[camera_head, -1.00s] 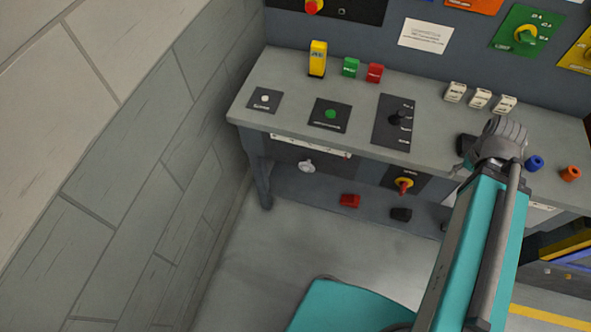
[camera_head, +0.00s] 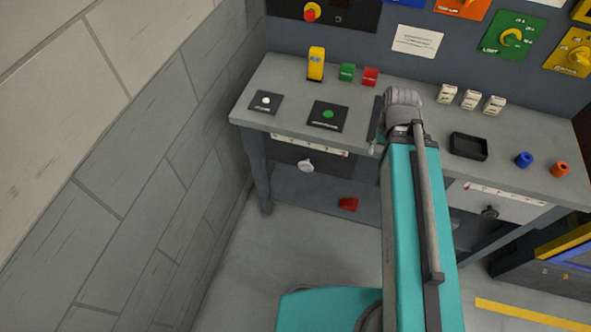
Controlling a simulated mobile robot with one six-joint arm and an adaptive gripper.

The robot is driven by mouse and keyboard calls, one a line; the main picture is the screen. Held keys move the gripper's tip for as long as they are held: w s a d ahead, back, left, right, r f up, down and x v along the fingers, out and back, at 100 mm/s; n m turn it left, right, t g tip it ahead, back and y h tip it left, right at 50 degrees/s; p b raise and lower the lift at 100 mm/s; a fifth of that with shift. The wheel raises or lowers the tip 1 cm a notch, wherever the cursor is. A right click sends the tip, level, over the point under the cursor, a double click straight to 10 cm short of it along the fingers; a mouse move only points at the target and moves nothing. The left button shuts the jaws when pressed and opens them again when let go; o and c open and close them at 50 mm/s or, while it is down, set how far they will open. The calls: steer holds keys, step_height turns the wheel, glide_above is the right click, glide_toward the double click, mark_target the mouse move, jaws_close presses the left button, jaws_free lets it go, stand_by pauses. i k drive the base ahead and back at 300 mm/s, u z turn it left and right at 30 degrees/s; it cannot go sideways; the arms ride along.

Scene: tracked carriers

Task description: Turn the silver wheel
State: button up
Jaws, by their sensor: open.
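A silver round knob (camera_head: 306,166), the only silver wheel-like thing I see, sits on the dark front panel under the left part of the bench, below a pale scale strip. My gripper (camera_head: 375,146) is at the end of my teal arm, in front of the bench, to the right of the silver knob and apart from it. Only a small part of it shows beside the grey wrist, which hides the rest. It is open and I see nothing held.
The grey bench (camera_head: 292,84) carries a yellow block (camera_head: 316,64), a green-button plate (camera_head: 328,116) and a black tray (camera_head: 468,146). A dark knob (camera_head: 489,212) is on the right front panel. A stone wall (camera_head: 130,170) bounds the left. A red object (camera_head: 348,204) lies below.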

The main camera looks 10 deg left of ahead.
mark_target(305, 166)
steer(key=u, duration=0.8)
steer(key=k, duration=1.1)
steer(key=z, duration=0.95)
steer(key=i, duration=0.5)
steer(key=z, duration=0.05)
